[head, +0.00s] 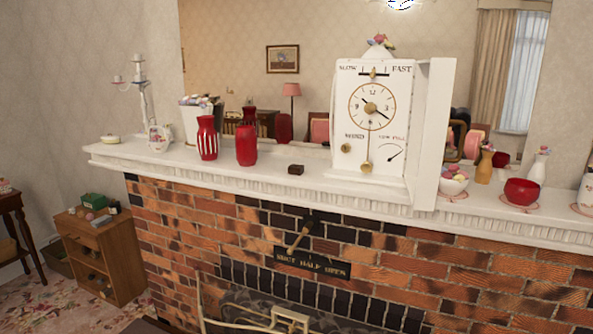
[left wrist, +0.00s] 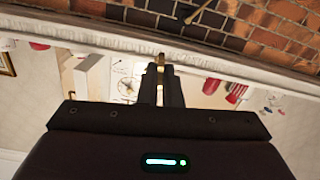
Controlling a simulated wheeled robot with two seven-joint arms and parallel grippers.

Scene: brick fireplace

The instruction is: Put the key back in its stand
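My left gripper (left wrist: 161,80) shows in the left wrist view, its two dark fingers close together. A narrow brass-coloured piece, which looks like the key (left wrist: 160,95), shows between the fingers; a brownish end appears at their tips. Its full shape is hidden by the fingers. In the head view a small dark brown block, apparently the key's stand (head: 296,169), sits on the mantel between the red vases and the white clock (head: 372,115). Neither gripper shows in the head view.
The white mantel shelf (head: 255,180) runs above the brick fireplace. A striped red vase (head: 207,138) and a plain red vase (head: 246,145) stand left of the block. A flower bowl (head: 453,181) and a red bowl (head: 521,191) stand right of the clock. The mantel around the block is clear.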

